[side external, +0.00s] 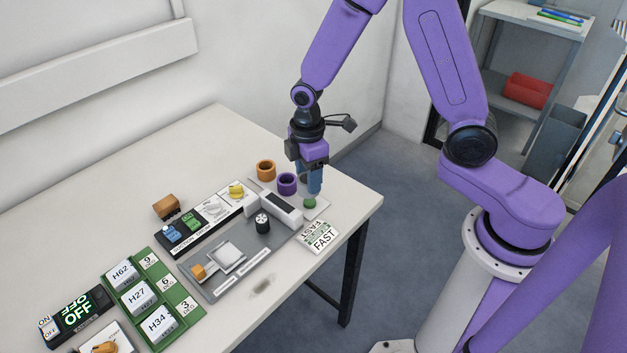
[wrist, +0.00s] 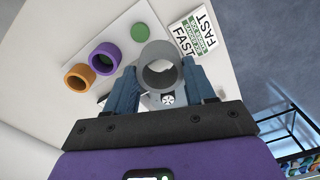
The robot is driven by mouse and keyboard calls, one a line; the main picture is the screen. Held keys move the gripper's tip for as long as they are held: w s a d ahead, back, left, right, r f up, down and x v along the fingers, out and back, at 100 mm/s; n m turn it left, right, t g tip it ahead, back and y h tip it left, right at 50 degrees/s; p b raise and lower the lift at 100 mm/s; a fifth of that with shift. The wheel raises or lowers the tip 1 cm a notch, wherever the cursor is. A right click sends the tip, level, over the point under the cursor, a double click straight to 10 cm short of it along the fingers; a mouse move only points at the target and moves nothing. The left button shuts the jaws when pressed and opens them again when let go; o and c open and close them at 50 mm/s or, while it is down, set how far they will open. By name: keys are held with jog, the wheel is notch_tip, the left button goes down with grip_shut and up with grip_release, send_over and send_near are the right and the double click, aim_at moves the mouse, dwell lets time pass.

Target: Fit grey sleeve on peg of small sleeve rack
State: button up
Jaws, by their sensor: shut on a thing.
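My gripper (side external: 314,188) is shut on a grey sleeve, seen clearly between its blue fingers (wrist: 163,82) in the wrist view (wrist: 145,63). I look into the sleeve's open round end there. In the side view the fingers mostly hide it. The small sleeve rack (side external: 323,209) is a pale plate near the table's right end. A bare green-topped peg (side external: 309,203) stands there, and its green top (wrist: 139,33) is beside the sleeve, not under it, in the wrist view. A purple sleeve (side external: 287,184) and an orange sleeve (side external: 266,171) stand in line with it.
A FAST card (side external: 318,237) lies close to the rack at the table's front edge. A grey device with a black knob (side external: 262,223) is left of the rack. A green tray (side external: 178,293) with labelled blocks lies farther left. A brown block (side external: 167,206) stands behind the device.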

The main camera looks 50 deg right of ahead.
jog(key=shift+m, duration=0.8)
jog(key=shift+w+d+f, duration=0.4)
jog(key=shift+d+f, duration=0.05)
jog(key=shift+f, duration=0.65)
jog(key=shift+w+d+f, duration=0.35)
jog(key=shift+d+f, duration=0.15)
jog(key=shift+f, duration=0.6)
jog(key=shift+w+d+f, duration=0.4)
jog(key=shift+d+f, duration=0.05)
jog(key=shift+f, duration=0.65)
jog(key=shift+f, duration=0.9)
jog(key=o, duration=1.4)
notch_tip(320, 180, up, 9)
